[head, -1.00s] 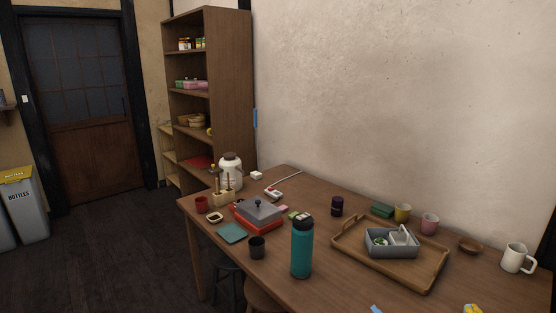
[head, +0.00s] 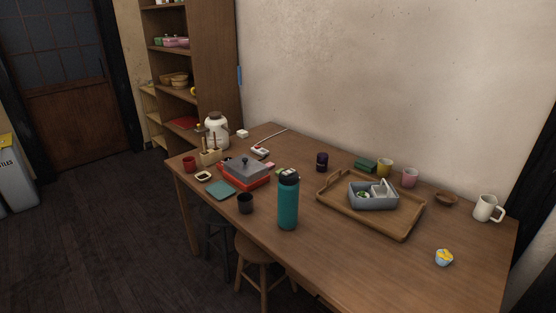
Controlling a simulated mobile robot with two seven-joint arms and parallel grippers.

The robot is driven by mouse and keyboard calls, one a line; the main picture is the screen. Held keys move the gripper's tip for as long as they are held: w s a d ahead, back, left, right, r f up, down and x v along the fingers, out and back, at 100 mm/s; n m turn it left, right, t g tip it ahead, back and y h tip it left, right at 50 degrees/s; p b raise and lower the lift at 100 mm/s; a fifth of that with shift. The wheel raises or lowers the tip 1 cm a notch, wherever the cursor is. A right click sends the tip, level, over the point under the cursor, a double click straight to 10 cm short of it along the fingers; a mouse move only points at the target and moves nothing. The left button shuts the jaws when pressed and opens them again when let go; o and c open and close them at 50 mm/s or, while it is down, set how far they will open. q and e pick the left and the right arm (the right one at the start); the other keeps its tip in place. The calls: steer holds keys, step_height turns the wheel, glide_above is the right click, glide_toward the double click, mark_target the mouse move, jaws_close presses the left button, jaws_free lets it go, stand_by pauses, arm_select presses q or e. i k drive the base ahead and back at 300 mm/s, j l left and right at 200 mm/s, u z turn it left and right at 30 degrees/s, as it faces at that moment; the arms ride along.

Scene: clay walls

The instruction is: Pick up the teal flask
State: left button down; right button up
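The teal flask (head: 288,206) stands upright on the wooden table (head: 350,260), near its front edge, in the middle of the head view. It is tall and has a dark lid. Neither of my grippers shows in the head view, and nothing touches the flask.
A stool (head: 262,252) stands at the front edge. The table's front right is mostly clear.

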mark_target(287, 186)
steer(key=i+j+z, duration=0.3)
steer(key=j, duration=0.3)
steer(key=i+j+z, duration=0.15)
steer(key=i+j, duration=0.15)
steer(key=i+j+z, duration=0.15)
steer(key=j, duration=0.25)
steer(key=i+j+z, duration=0.15)
steer(key=j, duration=0.25)
steer(key=i+j+z, duration=0.15)
steer(key=j, duration=0.25)
steer(key=j+z, duration=0.15)
steer(key=j, duration=0.2)
steer(key=i+j, duration=0.05)
